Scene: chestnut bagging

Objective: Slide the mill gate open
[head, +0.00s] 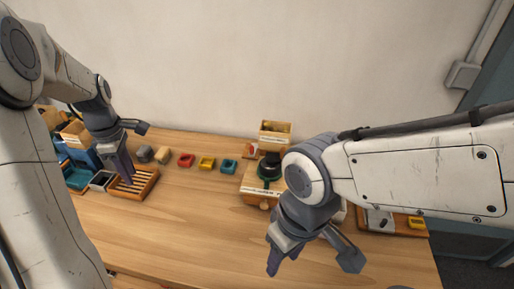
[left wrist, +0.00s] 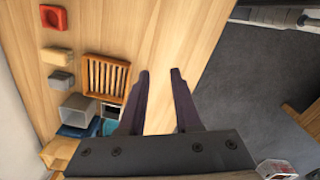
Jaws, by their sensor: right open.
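The mill (head: 269,170) is a dark green and black round top on a wooden box body (head: 255,190), right of the table's middle. A wooden knob (head: 264,206) shows low on its front. My right arm hides the mill's right side, and I cannot clearly make out the gate. My right gripper (head: 312,262) is open and empty, in front of the mill and to its right. My left gripper (head: 133,152) is open over the left of the table, by a slatted wooden tray; in the left wrist view (left wrist: 160,75) nothing is between its fingers.
The slatted tray (head: 146,195) also shows in the left wrist view (left wrist: 85,70). A cardboard box (head: 274,128) stands behind the mill. The table's front middle (head: 190,235) is clear.

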